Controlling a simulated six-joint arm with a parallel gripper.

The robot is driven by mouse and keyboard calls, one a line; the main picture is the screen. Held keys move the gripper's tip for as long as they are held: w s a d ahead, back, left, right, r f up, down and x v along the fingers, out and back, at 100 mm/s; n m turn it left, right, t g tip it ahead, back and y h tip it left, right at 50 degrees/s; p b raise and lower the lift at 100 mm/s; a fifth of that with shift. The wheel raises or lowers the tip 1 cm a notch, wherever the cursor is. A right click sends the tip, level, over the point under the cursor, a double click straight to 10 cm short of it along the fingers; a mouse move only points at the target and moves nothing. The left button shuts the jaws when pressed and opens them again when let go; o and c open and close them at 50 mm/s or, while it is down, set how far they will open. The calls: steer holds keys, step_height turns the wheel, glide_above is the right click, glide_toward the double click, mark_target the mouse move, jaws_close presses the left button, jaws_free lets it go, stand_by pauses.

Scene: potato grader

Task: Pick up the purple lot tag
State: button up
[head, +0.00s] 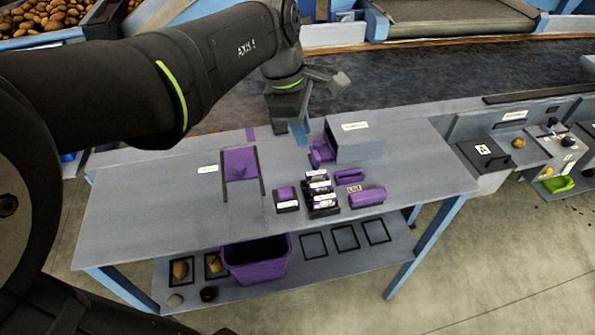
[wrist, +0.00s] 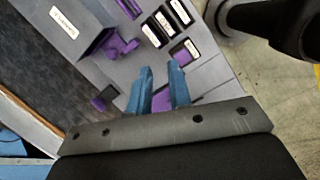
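Several purple pieces lie on the grey bench, and I cannot tell for certain which is the lot tag. A small flat purple piece (head: 350,176) lies in a dark holder right of the black rack (head: 322,211). A small purple block (head: 285,193) sits on a dark stand with a white label; it also shows in the wrist view (wrist: 183,46). My gripper (head: 301,131) hangs near the bench's back edge, left of the grey box. In the wrist view its blue fingers (wrist: 162,82) are apart with nothing held between them.
A grey box (head: 355,145) stands at the back with a purple object (head: 322,152) beside it. A purple board (head: 241,163) lies left, and a rounded purple item (head: 367,197) right. A purple bin (head: 257,268) stands on the lower shelf. The bench's left front is clear.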

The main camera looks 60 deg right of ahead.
steer(key=a+n, duration=0.2)
steer(key=n, duration=0.3)
glide_toward(321, 184)
steer(key=x, duration=0.5)
steer(key=shift+w+a+f, duration=0.1)
steer(key=shift+w+a, duration=0.2)
steer(key=shift+w, duration=0.05)
steer(key=shift+s+d+x, duration=0.1)
steer(key=shift+s+x, duration=0.05)
steer(key=shift+x, duration=1.15)
steer(key=shift+s+d+x, duration=0.15)
steer(key=shift+s+x, duration=0.05)
steer(key=shift+x, duration=1.15)
steer(key=shift+c, duration=0.2)
jaws_close()
